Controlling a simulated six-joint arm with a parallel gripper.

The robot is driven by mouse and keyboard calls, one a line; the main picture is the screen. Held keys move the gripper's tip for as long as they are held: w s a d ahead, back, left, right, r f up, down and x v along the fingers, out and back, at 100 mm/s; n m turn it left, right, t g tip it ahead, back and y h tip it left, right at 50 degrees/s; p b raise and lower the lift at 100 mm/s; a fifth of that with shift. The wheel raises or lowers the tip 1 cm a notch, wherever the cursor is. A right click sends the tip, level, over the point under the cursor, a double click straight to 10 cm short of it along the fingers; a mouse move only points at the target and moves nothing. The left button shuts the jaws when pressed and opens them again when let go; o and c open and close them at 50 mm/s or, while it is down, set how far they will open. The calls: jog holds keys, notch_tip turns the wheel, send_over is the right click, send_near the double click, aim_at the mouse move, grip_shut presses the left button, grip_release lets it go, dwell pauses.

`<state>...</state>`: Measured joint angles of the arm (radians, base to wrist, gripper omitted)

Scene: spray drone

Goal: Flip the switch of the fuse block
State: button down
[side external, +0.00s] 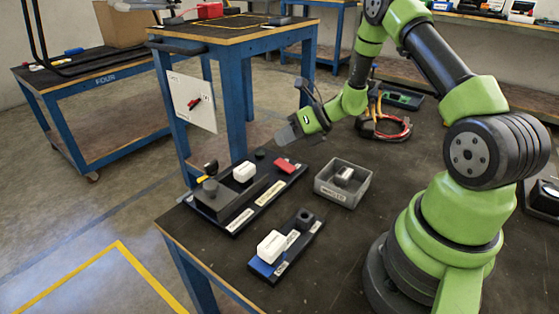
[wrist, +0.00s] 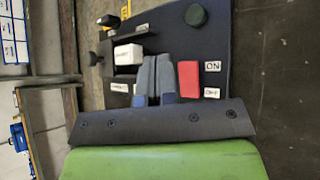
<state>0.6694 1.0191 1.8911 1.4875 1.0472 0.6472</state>
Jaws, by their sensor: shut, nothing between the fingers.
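The fuse block (side external: 240,213) is a dark board near the table's far-left edge, with a white block (side external: 244,172) on it. Its red switch (side external: 286,165) sits at the board's right end. In the wrist view the red switch (wrist: 188,75) lies between fingers and the ON label (wrist: 213,66), with the OFF label (wrist: 211,92) below that. I cannot tell which way the switch is tilted. My gripper (side external: 282,138) is shut and empty above the switch end of the board. In the wrist view its grey fingertips (wrist: 157,57) are together, just left of the switch.
A smaller dark block (side external: 288,246) with a white and blue piece stands nearer the front edge. A grey bin (side external: 343,183) holding a small part is right of the fuse block. A red cable coil (side external: 384,127) lies behind. A dark round knob (wrist: 196,15) rises from the board.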

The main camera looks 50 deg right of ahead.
aim_at(282, 160)
jog(key=shift+w+f, duration=0.15)
jog(key=shift+f, duration=0.55)
jog(key=shift+w+f, duration=0.1)
jog(key=shift+f, duration=0.6)
dwell(1.0)
jog(key=shift+w+f, duration=0.1)
jog(key=shift+f, duration=0.3)
jog(key=shift+f, duration=0.4)
dwell(0.6)
jog(key=shift+r, duration=0.2)
jog(key=shift+r, duration=0.65)
jog(key=shift+s+r, duration=0.2)
jog(key=shift+r, duration=0.6)
jog(key=shift+s+r, duration=0.2)
jog(key=shift+r, duration=0.65)
jog(key=shift+s+r, duration=0.2)
jog(key=shift+r, duration=0.6)
